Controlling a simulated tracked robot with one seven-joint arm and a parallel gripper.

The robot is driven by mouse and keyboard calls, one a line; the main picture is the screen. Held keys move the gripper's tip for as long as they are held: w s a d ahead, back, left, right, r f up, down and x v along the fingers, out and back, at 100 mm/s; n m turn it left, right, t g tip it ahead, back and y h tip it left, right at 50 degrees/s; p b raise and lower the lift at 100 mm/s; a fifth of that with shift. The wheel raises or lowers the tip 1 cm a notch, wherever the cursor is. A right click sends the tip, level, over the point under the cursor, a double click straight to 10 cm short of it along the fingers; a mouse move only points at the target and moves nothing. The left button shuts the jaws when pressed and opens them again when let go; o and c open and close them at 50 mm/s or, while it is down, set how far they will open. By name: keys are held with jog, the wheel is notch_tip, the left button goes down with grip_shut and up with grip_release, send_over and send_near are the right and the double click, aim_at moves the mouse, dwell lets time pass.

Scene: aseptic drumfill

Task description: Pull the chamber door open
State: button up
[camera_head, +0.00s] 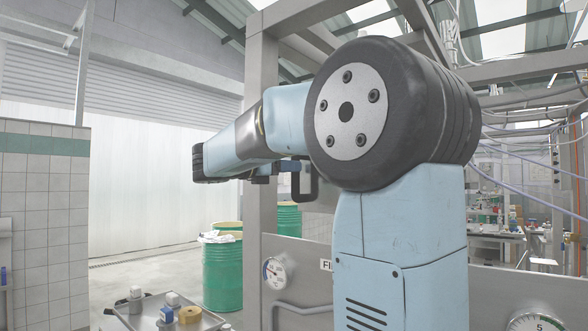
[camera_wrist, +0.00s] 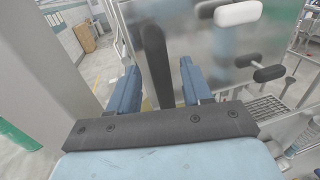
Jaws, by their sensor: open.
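The chamber door appears as a grey, glassy panel (camera_wrist: 215,55) beyond my fingers in the wrist view. A dark upright bar (camera_wrist: 156,50), which looks like its handle, shows between the two blue fingers of my gripper (camera_wrist: 158,72). The fingers are apart, one on each side of the bar; I cannot tell whether they touch it. In the head view a black loop handle (camera_head: 304,184) shows beside my gripper (camera_head: 281,166), below my arm. My arm hides most of the door there.
Pale and dark knobs on rods (camera_wrist: 268,73) stand right of the fingers. Green drums (camera_head: 222,270) stand behind a tray of small containers (camera_head: 190,318). A pressure gauge (camera_head: 273,272) is on the metal panel. A tiled wall (camera_head: 42,215) is at left.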

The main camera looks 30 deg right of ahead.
aim_at(295, 195)
jog(key=shift+w+d, duration=0.15)
jog(key=shift+d, duration=0.75)
jog(key=shift+w+d, duration=0.1)
jog(key=shift+d, duration=0.75)
grip_shut()
jog(key=shift+s+a, duration=0.1)
jog(key=shift+a, duration=0.15)
